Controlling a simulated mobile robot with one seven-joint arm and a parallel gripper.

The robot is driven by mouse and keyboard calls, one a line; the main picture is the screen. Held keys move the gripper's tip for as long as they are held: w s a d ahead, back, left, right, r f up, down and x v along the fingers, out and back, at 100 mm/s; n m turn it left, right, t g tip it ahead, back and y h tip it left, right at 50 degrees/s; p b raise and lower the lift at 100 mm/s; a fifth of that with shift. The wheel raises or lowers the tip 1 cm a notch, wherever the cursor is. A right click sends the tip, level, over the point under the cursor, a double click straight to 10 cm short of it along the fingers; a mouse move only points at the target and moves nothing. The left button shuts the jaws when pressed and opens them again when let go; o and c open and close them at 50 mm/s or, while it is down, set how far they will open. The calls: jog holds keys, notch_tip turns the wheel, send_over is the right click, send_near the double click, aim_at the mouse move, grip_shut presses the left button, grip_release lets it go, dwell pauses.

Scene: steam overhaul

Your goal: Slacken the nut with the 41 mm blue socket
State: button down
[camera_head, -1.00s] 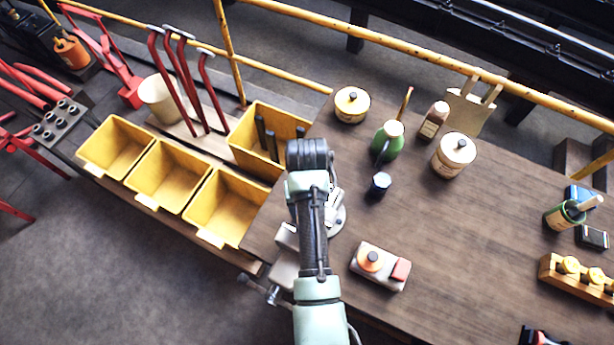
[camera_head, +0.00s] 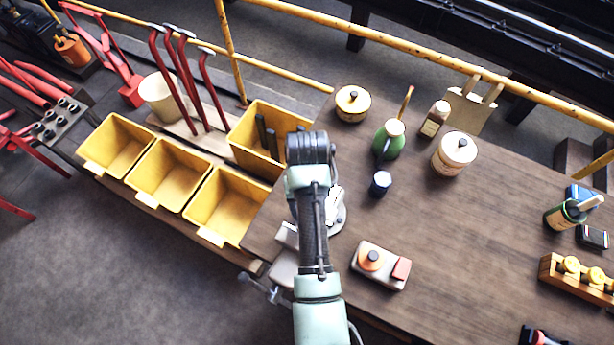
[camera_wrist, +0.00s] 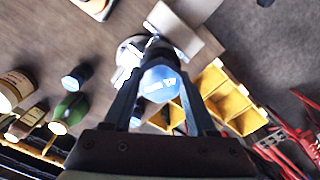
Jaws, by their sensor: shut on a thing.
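My gripper (camera_wrist: 159,78) is shut on a blue socket (camera_wrist: 160,84) in the wrist view. One finger is on each side of it, and a pale mark shows on its face. The socket is in front of a grey metal vice (camera_wrist: 128,50) on the bench, which also shows in part beside my arm in the head view (camera_head: 338,217). The nut is hidden, so I cannot tell whether the socket touches it. In the head view my arm covers the gripper and the held socket.
A dark blue cylinder (camera_head: 381,184) and a green can (camera_head: 389,140) stand on the wooden bench (camera_head: 465,235) right of my arm. Yellow bins (camera_head: 228,205) stand left. A yellow rail (camera_head: 420,58) runs behind.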

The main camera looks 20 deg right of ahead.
jog(key=shift+r, duration=1.45)
jog(key=shift+r, duration=2)
jog(key=shift+f, duration=0.15)
